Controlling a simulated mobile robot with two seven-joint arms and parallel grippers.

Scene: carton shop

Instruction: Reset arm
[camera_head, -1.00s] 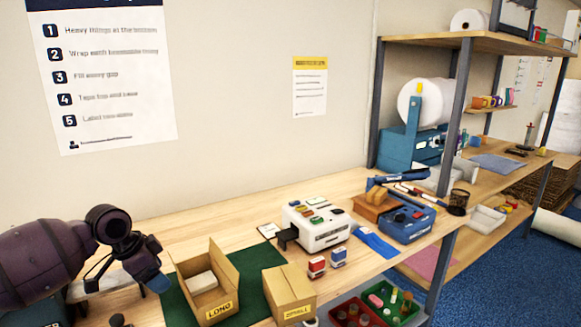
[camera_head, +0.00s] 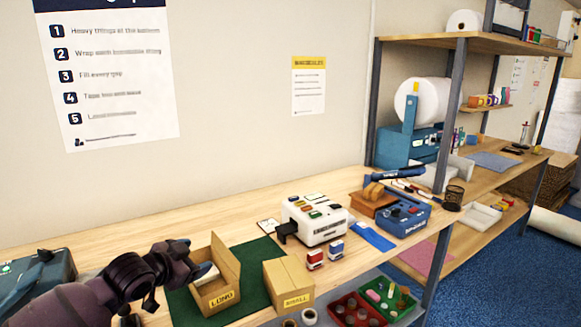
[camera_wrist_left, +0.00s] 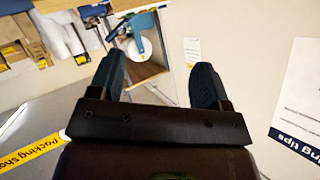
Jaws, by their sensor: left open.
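My left gripper (camera_head: 188,263) comes in from the left in the head view, in front of the open LONG carton's left side. Whether it touches the carton cannot be told. In the left wrist view its two dark fingers (camera_wrist_left: 158,82) stand apart with nothing between them. The LONG carton (camera_head: 222,297) stands on a green mat (camera_head: 262,252) with its flaps up; a pale thing shows inside, partly hidden by the gripper. My right gripper is not in view.
A SMALL carton (camera_head: 287,285), stamps (camera_head: 316,259), a white machine (camera_head: 316,222) and a blue machine (camera_head: 404,220) stand to the right on the bench. A teal case (camera_head: 38,280) is at the left. The bench strip along the wall (camera_head: 180,228) is clear.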

